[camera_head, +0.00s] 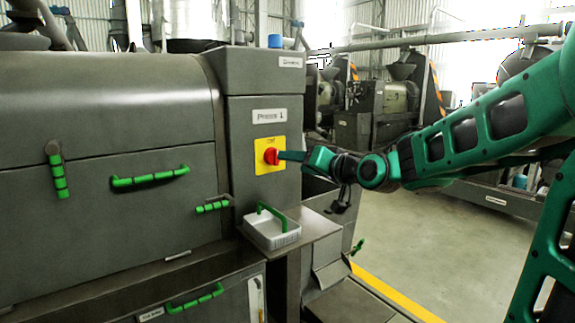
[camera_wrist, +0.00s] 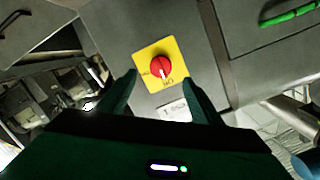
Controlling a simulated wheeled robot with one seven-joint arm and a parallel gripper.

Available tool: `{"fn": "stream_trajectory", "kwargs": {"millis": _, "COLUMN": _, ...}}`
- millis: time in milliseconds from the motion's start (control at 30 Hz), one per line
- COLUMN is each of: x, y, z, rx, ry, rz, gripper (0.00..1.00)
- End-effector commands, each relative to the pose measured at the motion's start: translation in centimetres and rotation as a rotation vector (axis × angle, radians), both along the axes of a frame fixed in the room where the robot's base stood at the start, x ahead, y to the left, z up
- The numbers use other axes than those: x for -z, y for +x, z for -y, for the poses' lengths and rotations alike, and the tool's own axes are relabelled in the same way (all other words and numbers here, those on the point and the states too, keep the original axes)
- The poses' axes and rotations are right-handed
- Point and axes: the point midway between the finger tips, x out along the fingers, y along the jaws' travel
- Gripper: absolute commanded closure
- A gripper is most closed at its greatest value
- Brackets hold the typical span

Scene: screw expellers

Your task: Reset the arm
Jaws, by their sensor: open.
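My green arm reaches in from the right in the head view, and my gripper (camera_head: 290,156) is at the front of the red rotary switch (camera_head: 271,156) on its yellow plate. In the wrist view my gripper (camera_wrist: 165,95) is open, with its two dark green fingers apart and nothing between them. The red switch (camera_wrist: 160,67) shows just beyond the fingertips on the yellow plate (camera_wrist: 172,49). I cannot tell whether a fingertip touches the switch.
The grey press cabinet (camera_head: 263,197) stands close in front, labelled Press 1. A white tray with a green handle (camera_head: 271,231) sits on a ledge below the switch. Green handles (camera_head: 150,177) stick out at left. Open floor (camera_head: 415,235) lies to the right.

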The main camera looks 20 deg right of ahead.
Motion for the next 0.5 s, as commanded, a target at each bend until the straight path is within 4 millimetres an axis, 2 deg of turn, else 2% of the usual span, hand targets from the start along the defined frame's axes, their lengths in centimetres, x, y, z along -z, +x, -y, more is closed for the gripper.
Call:
{"fn": "stream_trajectory", "kwargs": {"millis": 133, "x": -0.11, "y": -0.73, "z": 0.17, "rx": -0.001, "ry": 0.000, "rz": 0.000, "gripper": 0.41}}
{"fn": "stream_trajectory", "kwargs": {"millis": 500, "x": -0.10, "y": -0.77, "z": 0.20, "rx": -0.001, "ry": 0.000, "rz": 0.000, "gripper": 0.41}}
